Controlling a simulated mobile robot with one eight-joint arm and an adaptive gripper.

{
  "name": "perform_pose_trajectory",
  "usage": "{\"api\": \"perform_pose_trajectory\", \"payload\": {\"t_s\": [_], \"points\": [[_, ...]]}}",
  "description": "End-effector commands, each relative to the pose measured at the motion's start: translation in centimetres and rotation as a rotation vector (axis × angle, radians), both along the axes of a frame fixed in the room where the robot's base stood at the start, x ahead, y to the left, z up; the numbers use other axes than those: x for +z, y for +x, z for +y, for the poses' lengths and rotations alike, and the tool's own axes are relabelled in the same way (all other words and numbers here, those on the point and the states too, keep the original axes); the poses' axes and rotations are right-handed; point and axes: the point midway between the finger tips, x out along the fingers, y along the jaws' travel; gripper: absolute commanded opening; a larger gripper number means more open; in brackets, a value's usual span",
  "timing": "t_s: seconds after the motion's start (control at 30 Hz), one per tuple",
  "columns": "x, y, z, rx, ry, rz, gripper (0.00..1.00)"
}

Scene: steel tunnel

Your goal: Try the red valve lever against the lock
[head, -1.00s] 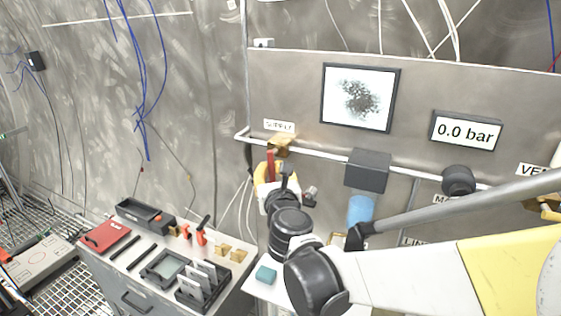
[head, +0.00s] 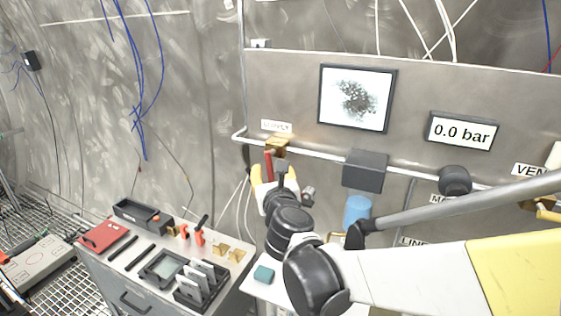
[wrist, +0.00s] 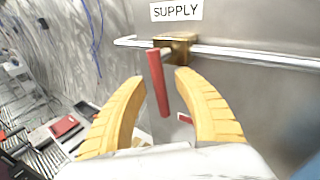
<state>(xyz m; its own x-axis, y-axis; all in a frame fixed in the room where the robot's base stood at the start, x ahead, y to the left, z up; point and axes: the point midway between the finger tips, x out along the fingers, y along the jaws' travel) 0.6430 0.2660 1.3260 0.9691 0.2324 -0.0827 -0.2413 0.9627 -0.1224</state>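The red valve lever (wrist: 158,84) hangs down from a brass valve body (wrist: 176,47) under the SUPPLY label (wrist: 176,10). In the head view the lever (head: 268,164) shows just below the brass valve (head: 277,144). My gripper (wrist: 160,75) is open, with its two yellow fingers curved to the left and right of the lever. A clear gap shows between the lever and each finger. I cannot tell how deep the lever sits between the fingertips. In the head view my gripper (head: 275,172) is at the lever, partly hidden by my wrist.
A pipe (head: 320,153) runs along the panel, with a dark box (head: 365,170) to the right. The display (head: 461,131) reads 0.0 bar. A bench (head: 130,268) with tools and trays stands to the lower left. A teal block (head: 264,274) lies on a white surface.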

Motion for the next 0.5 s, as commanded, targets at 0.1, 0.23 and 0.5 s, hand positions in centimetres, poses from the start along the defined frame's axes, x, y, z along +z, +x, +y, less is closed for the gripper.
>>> {"api": "perform_pose_trajectory", "payload": {"t_s": [0.1,0.23,0.5], "points": [[0.2,-1.7,-0.4,0.001,-0.001,0.000,0.37],[0.4,-4.6,-1.1,0.002,0.000,0.000,0.37],[0.8,-9.7,-2.3,0.001,0.000,0.000,0.37]]}}
